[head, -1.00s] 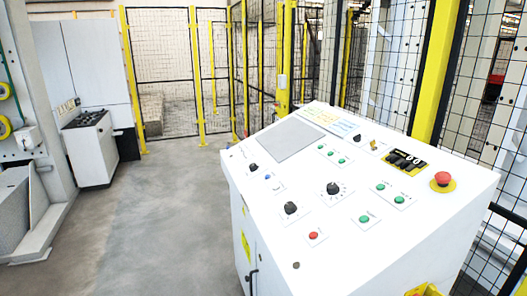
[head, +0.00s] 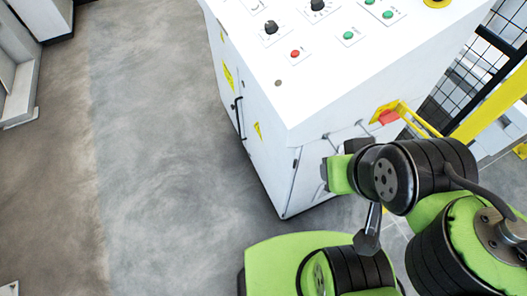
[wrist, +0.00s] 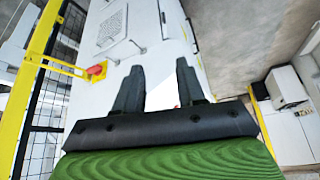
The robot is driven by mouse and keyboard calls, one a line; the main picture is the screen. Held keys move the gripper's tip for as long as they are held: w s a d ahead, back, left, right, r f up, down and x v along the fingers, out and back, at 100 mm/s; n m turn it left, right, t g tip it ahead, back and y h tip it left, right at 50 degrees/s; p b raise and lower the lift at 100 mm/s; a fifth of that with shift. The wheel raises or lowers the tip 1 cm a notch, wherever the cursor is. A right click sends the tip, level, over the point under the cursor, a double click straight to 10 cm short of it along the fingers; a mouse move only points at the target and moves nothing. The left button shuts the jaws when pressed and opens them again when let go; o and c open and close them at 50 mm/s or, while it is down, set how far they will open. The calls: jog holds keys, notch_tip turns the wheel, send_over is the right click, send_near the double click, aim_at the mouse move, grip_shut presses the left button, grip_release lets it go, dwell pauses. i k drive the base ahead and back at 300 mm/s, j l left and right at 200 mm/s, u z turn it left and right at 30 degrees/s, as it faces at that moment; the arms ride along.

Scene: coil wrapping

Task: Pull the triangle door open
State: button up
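The white control cabinet (head: 330,75) stands at the centre top of the head view. Its left face has a door (head: 228,100) with a dark vertical handle (head: 238,117), and small yellow labels (head: 258,131) are on that face. Their print is too small to read. My gripper (wrist: 160,68) shows in the wrist view with two dark fingers apart and nothing between them. The white cabinet surface (wrist: 145,45) lies beyond the fingers. In the head view the green and black arm is at the cabinet's near right corner; the fingertips cannot be made out there.
A yellow bracket with a red part (head: 388,116) juts from the cabinet's right side; it also shows in the wrist view (wrist: 96,70). Mesh fencing (head: 470,75) stands at the right. Grey floor (head: 150,160) left of the cabinet is clear.

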aim_at(275, 164)
jog(key=i+j, duration=0.1)
jog(key=j, duration=0.2)
jog(key=i+j+u, duration=0.15)
jog(key=j, duration=0.15)
jog(key=i+j, duration=0.1)
jog(key=j, duration=0.2)
jog(key=i+j+u, duration=0.15)
jog(key=i+j, duration=0.1)
jog(key=i, duration=0.1)
